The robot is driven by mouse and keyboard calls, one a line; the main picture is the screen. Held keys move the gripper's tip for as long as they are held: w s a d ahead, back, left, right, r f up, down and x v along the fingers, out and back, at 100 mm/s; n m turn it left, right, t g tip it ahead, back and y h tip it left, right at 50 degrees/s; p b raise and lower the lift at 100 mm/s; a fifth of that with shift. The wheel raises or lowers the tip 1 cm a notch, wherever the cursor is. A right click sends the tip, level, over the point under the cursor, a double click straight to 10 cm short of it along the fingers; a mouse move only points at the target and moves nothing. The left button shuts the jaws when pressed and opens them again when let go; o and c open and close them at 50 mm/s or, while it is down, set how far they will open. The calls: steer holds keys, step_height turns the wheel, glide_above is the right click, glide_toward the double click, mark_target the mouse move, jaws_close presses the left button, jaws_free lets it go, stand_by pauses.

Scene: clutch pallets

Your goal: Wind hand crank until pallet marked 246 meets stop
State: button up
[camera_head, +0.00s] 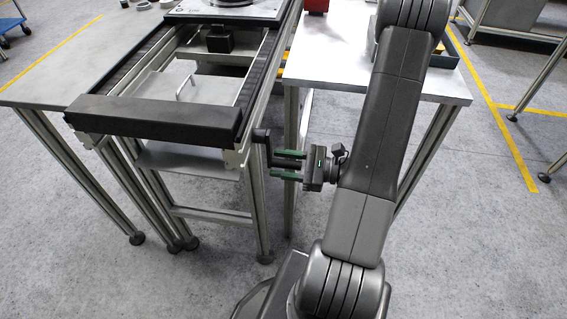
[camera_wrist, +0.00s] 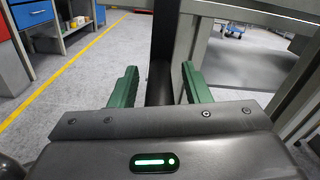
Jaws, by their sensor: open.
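The black hand crank (camera_head: 261,140) sits at the right front corner of the conveyor frame, its arm hanging down and its handle pointing right. My gripper (camera_head: 289,164) is open, with its green fingers above and below the handle. In the wrist view the dark handle (camera_wrist: 158,85) lies between the open fingers (camera_wrist: 159,86), with visible gaps. A pale pallet (camera_head: 235,12) carrying a dark round part is at the far end of the rails, cut off by the picture's top. I cannot read its number. A thick black bar (camera_head: 155,118) crosses the conveyor's near end; whether it is the stop is unclear.
A white table (camera_head: 345,72) stands right of the conveyor, close behind my arm. A grey bench (camera_head: 60,72) adjoins it on the left. Metal legs stand below the crank. The floor in front is free.

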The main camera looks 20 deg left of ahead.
jaws_close()
steer(key=shift+s+d+m+p, duration=0.1)
steer(key=shift+s+m+p, duration=0.2)
steer(key=shift+m, duration=0.1)
steer(key=s+d+r+m+p, duration=0.2)
steer(key=s+r+m+p, duration=0.4)
steer(key=m+p, duration=0.5)
steer(key=shift+s+r+m, duration=0.3)
steer(key=shift+s+m, duration=0.5)
steer(key=shift+s, duration=0.05)
steer(key=shift+p, duration=0.3)
